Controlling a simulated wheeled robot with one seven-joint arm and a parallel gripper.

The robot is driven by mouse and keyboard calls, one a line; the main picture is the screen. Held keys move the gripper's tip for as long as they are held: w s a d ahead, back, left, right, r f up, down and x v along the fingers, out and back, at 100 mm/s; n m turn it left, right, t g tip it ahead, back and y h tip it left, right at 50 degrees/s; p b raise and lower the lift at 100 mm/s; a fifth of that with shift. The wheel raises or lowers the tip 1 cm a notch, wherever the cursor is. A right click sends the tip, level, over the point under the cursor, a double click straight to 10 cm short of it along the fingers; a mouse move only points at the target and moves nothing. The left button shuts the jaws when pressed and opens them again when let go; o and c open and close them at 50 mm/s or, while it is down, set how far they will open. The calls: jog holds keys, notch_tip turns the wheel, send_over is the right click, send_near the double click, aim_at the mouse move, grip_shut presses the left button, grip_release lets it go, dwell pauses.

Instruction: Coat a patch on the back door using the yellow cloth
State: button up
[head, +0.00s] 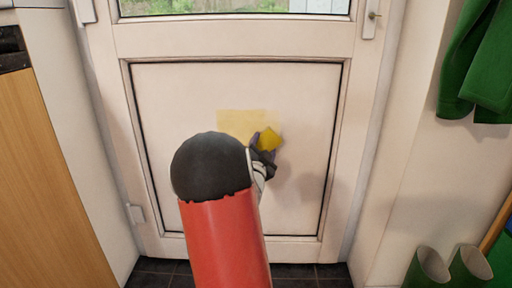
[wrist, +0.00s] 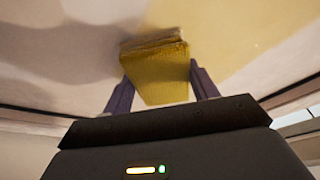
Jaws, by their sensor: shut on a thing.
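The back door (head: 180,100) is white with a recessed lower panel and fills the middle of the head view. A pale yellow patch (head: 238,119) shows on that panel; a yellowish area also shows on the door at the upper right of the wrist view (wrist: 235,35). My gripper (wrist: 158,88) is shut on the folded yellow cloth (wrist: 160,78), which sits between its two fingers. In the head view the cloth (head: 270,138) is at the lower right of the patch. The cloth is at or very close to the door; I cannot tell whether it touches. My arm hides the panel's lower middle.
A wooden cabinet (head: 45,170) stands on the left. Green clothing (head: 475,65) hangs on the right wall, with green boots (head: 450,268) below. A door handle (head: 371,18) is at the top right. Dark floor tiles (head: 305,270) show at the door's foot.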

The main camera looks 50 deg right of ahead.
aim_at(277, 138)
jog(key=shift+s+d, duration=0.65)
jog(key=shift+s, duration=0.15)
jog(key=shift+s+d, duration=0.6)
jog(key=shift+s, duration=0.2)
jog(key=shift+r, duration=0.15)
jog(key=shift+w+r, duration=0.1)
jog(key=shift+r, duration=1.25)
jog(key=shift+w+a+r+p, duration=0.15)
jog(key=shift+w+a+r, duration=0.35)
jog(key=shift+w+a, duration=1.75)
jog(key=shift+w+a+r+p, duration=0.15)
jog(key=shift+w+a+r, duration=0.4)
jog(key=shift+w+a, duration=1.7)
jog(key=shift+w+a+r+p, duration=0.15)
jog(key=shift+w+a+r, duration=0.35)
jog(key=shift+w+a, duration=1.75)
jog(key=shift+s+d+f+b, duration=0.1)
jog(key=shift+s+d+b, duration=0.15)
jog(key=shift+d, duration=0.45)
jog(key=shift+s+d+b, duration=0.1)
jog(key=shift+d+b, duration=0.25)
jog(key=shift+d, duration=0.3)
jog(key=shift+s+d, duration=0.55)
jog(key=shift+s, duration=0.05)
jog(key=shift+s+d, duration=1.65)
jog(key=shift+s, duration=0.3)
jog(key=shift+s+d, duration=1.65)
jog(key=shift+s, duration=0.25)
jog(key=shift+s+d, duration=1.65)
jog(key=shift+s, duration=0.3)
